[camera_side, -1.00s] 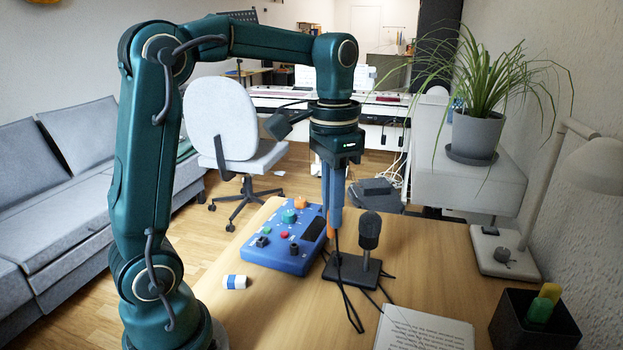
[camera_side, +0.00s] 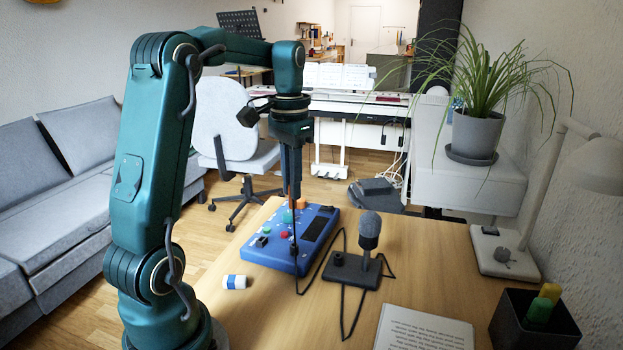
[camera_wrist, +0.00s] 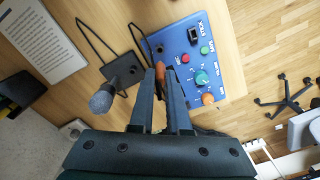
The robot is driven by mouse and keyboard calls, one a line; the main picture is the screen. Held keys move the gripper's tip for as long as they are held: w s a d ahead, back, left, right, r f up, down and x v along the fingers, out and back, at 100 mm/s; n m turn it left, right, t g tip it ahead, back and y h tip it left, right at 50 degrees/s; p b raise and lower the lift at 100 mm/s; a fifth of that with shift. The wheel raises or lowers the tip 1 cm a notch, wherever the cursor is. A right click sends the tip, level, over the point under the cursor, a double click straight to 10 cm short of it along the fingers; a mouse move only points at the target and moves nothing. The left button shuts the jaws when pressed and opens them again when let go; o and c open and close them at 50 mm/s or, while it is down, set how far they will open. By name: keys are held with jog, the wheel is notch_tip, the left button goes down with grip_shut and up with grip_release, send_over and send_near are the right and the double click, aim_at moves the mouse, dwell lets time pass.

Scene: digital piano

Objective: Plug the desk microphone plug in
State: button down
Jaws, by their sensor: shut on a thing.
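The desk microphone (camera_side: 369,231) stands upright on its dark base (camera_side: 350,270); it also shows in the wrist view (camera_wrist: 103,98). Its black cable (camera_side: 345,312) loops over the table. My gripper (camera_side: 292,200) is shut on the orange-brown plug (camera_wrist: 160,72), which sits between the fingertips. The plug is largely hidden by the fingers in the side view. The blue box (camera_side: 322,212) has knobs, buttons and dark fittings on top; it lies under my gripper in the side view. Whether the plug touches the box is unclear.
The wooden table (camera_side: 270,320) is bare at the front.

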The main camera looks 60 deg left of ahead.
aim_at(293, 208)
jog(key=shift+f, duration=2.8)
jog(key=shift+f, duration=1.5)
jog(key=c, duration=0.8)
grip_release()
jog(key=shift+r, duration=0.1)
jog(key=shift+r, duration=2.45)
jog(key=shift+r, duration=0.1)
